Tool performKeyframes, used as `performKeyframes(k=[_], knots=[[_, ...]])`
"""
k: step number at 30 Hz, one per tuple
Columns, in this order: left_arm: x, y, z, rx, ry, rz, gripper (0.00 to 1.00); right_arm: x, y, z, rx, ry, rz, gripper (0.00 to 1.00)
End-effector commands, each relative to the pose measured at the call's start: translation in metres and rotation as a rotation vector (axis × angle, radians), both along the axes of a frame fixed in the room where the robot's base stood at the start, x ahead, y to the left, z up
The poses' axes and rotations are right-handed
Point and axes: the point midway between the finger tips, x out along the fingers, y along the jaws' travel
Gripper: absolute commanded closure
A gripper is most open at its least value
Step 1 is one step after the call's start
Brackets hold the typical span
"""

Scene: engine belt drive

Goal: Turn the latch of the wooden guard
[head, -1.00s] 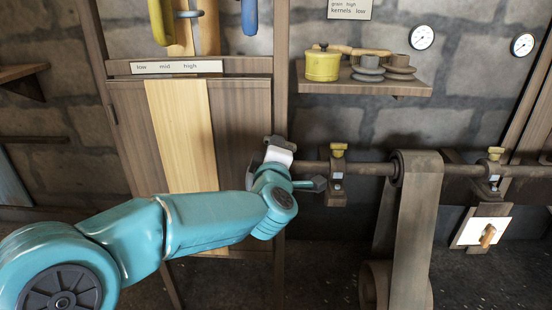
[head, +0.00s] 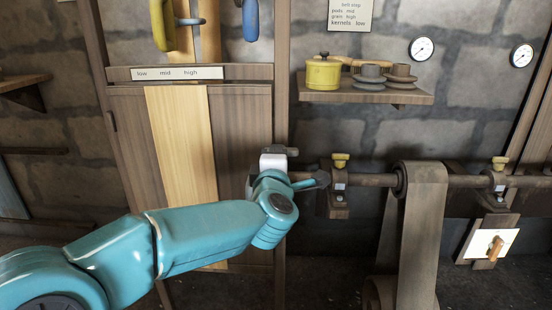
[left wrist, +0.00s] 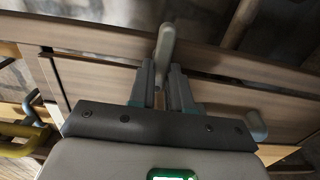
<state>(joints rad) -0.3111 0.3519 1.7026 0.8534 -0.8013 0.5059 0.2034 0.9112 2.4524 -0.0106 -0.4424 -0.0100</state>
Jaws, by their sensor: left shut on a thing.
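The wooden guard (head: 232,130) is a panel of brown boards with a pale board down its middle, below a strip marked low, mid, high. My left gripper (head: 279,160) is at its right edge, against the upright post; its fingertips are hard to make out in the head view. In the left wrist view the left gripper (left wrist: 164,85) is shut on the latch (left wrist: 166,44), a grey bar that sticks out past the fingertips. The latch is mostly hidden in the head view. My right gripper is not in view.
A horizontal shaft (head: 370,180) with a wide belt (head: 422,225) runs right of my gripper. A yellow-capped bearing block (head: 339,185) stands close by. A shelf (head: 370,97) holds a yellow pot (head: 322,71). Yellow (head: 164,25) and blue (head: 250,18) handles are above the guard.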

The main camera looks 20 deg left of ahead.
Motion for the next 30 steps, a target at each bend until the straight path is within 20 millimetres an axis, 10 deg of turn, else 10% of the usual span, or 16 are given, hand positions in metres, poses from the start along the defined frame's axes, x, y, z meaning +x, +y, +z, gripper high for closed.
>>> performKeyframes(k=[3, 6, 19, 30], knots=[[0.000, 0.000, 0.001, -0.002, -0.002, 0.000, 1.00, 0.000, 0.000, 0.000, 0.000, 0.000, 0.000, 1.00], [0.000, 0.000, 0.001, -0.002, -0.002, 0.000, 0.56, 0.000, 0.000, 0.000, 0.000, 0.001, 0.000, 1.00], [-0.012, -0.004, 0.002, 0.000, -0.001, -0.001, 0.56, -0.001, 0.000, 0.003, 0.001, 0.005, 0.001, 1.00], [-0.100, -0.030, 0.004, 0.002, -0.002, -0.005, 0.56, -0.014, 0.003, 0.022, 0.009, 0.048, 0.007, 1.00]])
